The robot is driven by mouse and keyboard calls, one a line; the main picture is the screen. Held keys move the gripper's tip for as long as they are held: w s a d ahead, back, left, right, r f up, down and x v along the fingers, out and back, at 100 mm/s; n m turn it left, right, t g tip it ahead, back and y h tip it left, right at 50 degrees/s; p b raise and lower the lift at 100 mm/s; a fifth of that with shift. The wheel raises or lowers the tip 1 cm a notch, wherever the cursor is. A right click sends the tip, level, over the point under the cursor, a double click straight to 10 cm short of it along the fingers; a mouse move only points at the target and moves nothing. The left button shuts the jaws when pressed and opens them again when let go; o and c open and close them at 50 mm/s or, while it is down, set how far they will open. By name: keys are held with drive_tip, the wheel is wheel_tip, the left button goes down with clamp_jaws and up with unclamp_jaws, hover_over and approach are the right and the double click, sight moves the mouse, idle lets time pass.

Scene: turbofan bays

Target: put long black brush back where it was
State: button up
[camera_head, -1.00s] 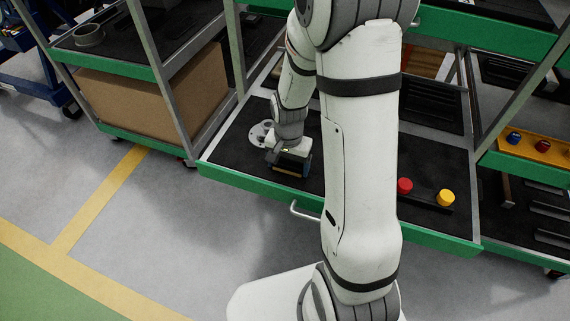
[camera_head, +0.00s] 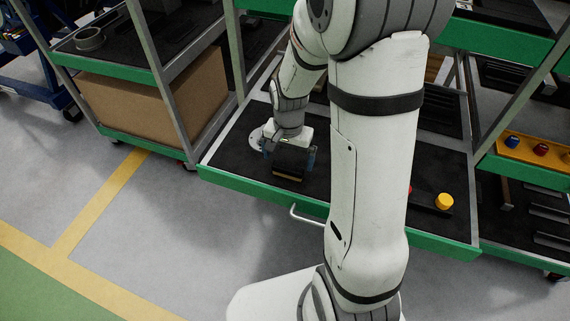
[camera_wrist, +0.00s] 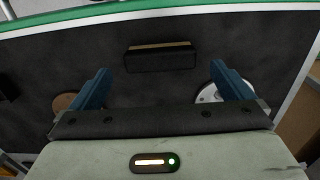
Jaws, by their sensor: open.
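The long black brush (camera_wrist: 160,61), a dark block with a thin tan strip along one long side, lies on the black mat of the pulled-out drawer (camera_wrist: 70,30). My gripper (camera_wrist: 168,80) is open, with its two blue fingers spread wide and nothing between them; the brush lies just beyond the fingertips in the wrist view. In the head view the brush (camera_head: 289,175) shows below my gripper (camera_head: 290,157), near the drawer's green front edge, and looks apart from the fingers.
A grey metal flanged part (camera_head: 256,138) lies left of my gripper and also shows in the wrist view (camera_wrist: 208,93). A yellow-topped piece (camera_head: 445,201) stands at the drawer's right, with a red one mostly hidden by my arm. A brown disc (camera_wrist: 64,102) lies by one finger.

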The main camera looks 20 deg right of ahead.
sight(288, 167)
wheel_tip(288, 167, up, 7)
drive_tip(key=s+r+n+t, duration=0.2)
drive_tip(key=s+r+n, duration=0.5)
drive_tip(key=s, duration=0.6)
wheel_tip(288, 167, up, 2)
drive_tip(key=shift+s+a+p, duration=0.25)
drive_tip(key=shift+a+p, duration=0.1)
drive_tip(key=shift+a, duration=0.05)
drive_tip(key=shift+r, duration=0.1)
wheel_tip(288, 167, up, 7)
drive_tip(key=p, duration=0.6)
drive_tip(key=shift+s+t, duration=0.25)
drive_tip(key=shift+t, duration=0.05)
